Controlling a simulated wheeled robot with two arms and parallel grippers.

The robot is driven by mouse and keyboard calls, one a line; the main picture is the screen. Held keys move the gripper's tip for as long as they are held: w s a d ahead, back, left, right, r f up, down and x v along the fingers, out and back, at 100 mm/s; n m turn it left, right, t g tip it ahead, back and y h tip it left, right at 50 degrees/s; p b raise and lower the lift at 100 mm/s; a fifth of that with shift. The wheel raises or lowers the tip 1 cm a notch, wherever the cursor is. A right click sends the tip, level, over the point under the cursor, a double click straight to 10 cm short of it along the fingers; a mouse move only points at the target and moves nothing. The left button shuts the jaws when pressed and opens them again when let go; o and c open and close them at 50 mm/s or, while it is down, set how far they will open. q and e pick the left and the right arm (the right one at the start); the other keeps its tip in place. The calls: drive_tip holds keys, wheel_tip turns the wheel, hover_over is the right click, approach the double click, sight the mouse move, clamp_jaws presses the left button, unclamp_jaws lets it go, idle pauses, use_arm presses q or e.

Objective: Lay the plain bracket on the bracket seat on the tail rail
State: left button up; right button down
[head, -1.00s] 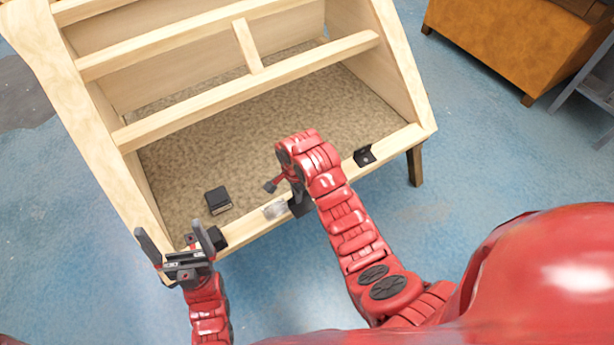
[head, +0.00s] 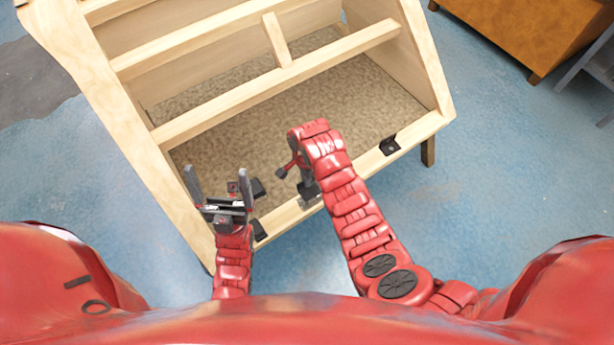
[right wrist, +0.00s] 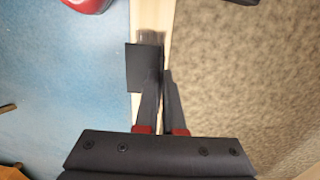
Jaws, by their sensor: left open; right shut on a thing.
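The plain bracket (right wrist: 143,68) is a flat black piece in the right wrist view. My right gripper (right wrist: 161,78) is shut on it, over the light wooden tail rail (right wrist: 166,22). A grey, blurred patch on the rail just beyond the bracket (right wrist: 150,38) may be the bracket seat; I cannot tell whether the bracket touches it. In the head view my right gripper (head: 308,188) is at the middle of the tail rail (head: 350,176), and its arm hides much of the bracket. My left gripper (head: 218,182) is open and empty near the rail's left end.
A black bracket (head: 389,146) sits on the rail's right part, another dark piece (head: 259,230) at its left end. A wooden crossbar (head: 330,68) spans the frame behind.

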drive_tip(key=f, duration=0.1)
drive_tip(key=f+b, duration=0.2)
drive_tip(key=f, duration=0.1)
drive_tip(key=shift+a, duration=0.25)
drive_tip(key=shift+d+f+b, duration=0.1)
drive_tip(key=shift+f+b, duration=0.5)
drive_tip(key=shift+f, duration=0.25)
drive_tip(key=shift+w+f, duration=0.1)
drive_tip(key=shift+f, duration=0.45)
drive_tip(key=shift+f, duration=0.25)
drive_tip(key=c, duration=0.9)
unclamp_jaws()
drive_tip(key=shift+c, duration=0.2)
